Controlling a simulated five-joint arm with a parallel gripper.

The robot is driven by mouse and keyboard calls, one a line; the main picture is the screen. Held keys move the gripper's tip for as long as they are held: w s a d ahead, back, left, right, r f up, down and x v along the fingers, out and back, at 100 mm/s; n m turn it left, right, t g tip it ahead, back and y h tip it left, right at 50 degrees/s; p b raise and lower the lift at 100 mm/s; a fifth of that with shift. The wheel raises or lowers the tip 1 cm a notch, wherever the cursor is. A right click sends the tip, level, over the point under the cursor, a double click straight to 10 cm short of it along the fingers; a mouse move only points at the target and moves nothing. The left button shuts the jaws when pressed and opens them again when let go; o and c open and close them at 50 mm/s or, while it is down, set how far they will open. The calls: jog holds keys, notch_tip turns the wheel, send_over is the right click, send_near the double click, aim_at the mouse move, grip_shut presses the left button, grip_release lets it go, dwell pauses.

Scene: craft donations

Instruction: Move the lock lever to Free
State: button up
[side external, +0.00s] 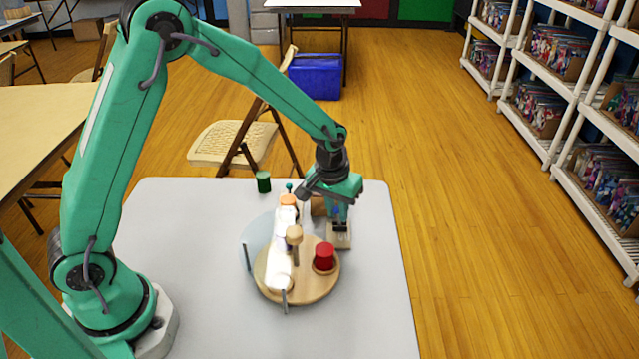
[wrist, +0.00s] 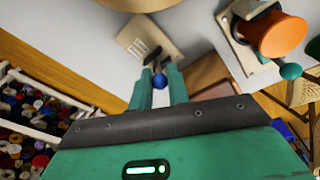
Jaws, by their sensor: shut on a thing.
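The lock lever is a dark lever with a blue knob (wrist: 158,82), on a small beige base plate (wrist: 135,37) in the wrist view. The plate (side external: 340,241) also shows in the side view, at the right edge of the round wooden board. My gripper (wrist: 160,88) is shut on the blue knob, with one teal finger on each side. In the side view my gripper (side external: 340,224) points down over the plate and hides the lever. I cannot read any marking for Free, nor tell the lever's setting.
The round wooden board (side external: 318,285) carries a red cylinder (side external: 324,257) and a tan-topped peg (side external: 294,235). An orange-topped piece (side external: 288,200) with a teal knob (side external: 289,187) stands behind it, left of my gripper. A green cylinder (side external: 263,182) stands farther back. The table's front right is clear.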

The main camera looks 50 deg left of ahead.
jog(key=shift+d, duration=0.15)
jog(key=shift+w+d, duration=0.5)
jog(key=shift+w, duration=0.05)
jog(key=shift+o, duration=0.2)
jog(key=shift+w+d, duration=0.1)
jog(key=shift+o, duration=0.8)
jog(key=shift+w+d+f, duration=0.2)
jog(key=shift+w+d, duration=0.2)
jog(key=shift+d, duration=0.05)
jog(key=shift+o, duration=0.6)
jog(key=o, duration=0.7)
